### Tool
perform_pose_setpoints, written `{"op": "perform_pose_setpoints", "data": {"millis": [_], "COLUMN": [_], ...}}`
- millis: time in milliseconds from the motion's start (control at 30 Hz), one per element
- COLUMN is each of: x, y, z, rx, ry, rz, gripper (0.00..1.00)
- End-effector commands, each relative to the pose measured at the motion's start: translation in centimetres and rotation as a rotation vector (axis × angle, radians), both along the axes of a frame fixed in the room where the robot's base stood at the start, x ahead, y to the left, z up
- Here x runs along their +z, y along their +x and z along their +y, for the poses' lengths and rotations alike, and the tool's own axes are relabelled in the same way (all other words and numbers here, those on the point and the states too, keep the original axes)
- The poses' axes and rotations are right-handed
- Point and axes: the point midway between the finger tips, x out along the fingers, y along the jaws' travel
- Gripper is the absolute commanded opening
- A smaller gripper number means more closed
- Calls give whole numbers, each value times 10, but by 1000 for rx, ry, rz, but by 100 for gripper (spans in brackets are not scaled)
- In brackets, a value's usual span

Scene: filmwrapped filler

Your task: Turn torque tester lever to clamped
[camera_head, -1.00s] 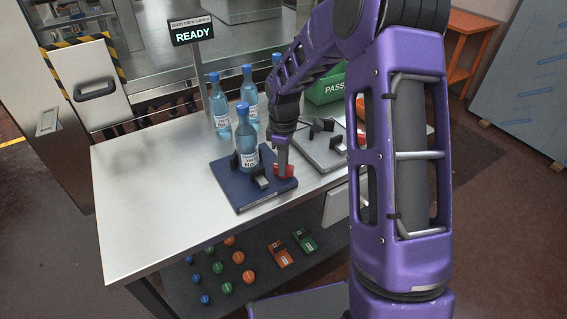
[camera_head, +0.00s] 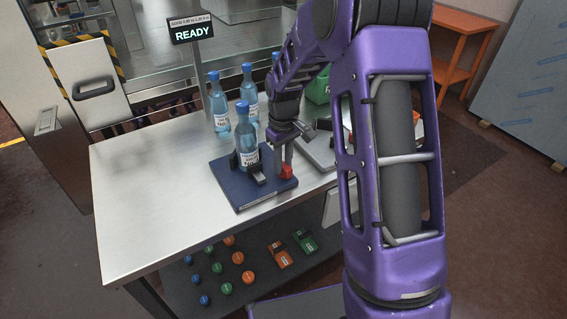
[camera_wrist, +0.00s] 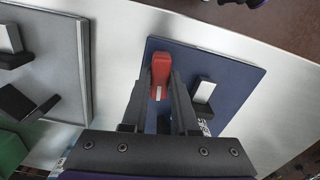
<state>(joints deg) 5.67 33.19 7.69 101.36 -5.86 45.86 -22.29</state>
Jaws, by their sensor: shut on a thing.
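The torque tester is a dark blue base (camera_head: 226,184) on the steel table, also in the wrist view (camera_wrist: 238,72). A blue-capped bottle (camera_head: 245,138) stands upright on it, with dark clamp jaws beside it. The red lever (camera_head: 286,172) is at the base's right side; in the wrist view the red lever (camera_wrist: 160,68) lies between my fingertips. My gripper (camera_head: 284,164) points down over the lever and is shut on it. In the wrist view my gripper (camera_wrist: 163,88) hides part of the clamp and bottle.
More bottles (camera_head: 218,104) stand behind the tester. A grey plate with dark fittings (camera_wrist: 50,60) lies beside it. A sign (camera_head: 191,29) reads READY. The table's left part (camera_head: 140,200) is clear. Coloured caps lie on the lower shelf (camera_head: 215,300).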

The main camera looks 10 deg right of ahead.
Motion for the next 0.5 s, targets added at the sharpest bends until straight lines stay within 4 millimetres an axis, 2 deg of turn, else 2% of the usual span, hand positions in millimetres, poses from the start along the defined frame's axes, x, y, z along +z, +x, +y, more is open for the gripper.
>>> {"op": "perform_pose_setpoints", "data": {"millis": [500], "x": [1], "y": [1], "z": [0], "rx": [-490], "ry": [0], "rz": [-2], "gripper": [0]}}
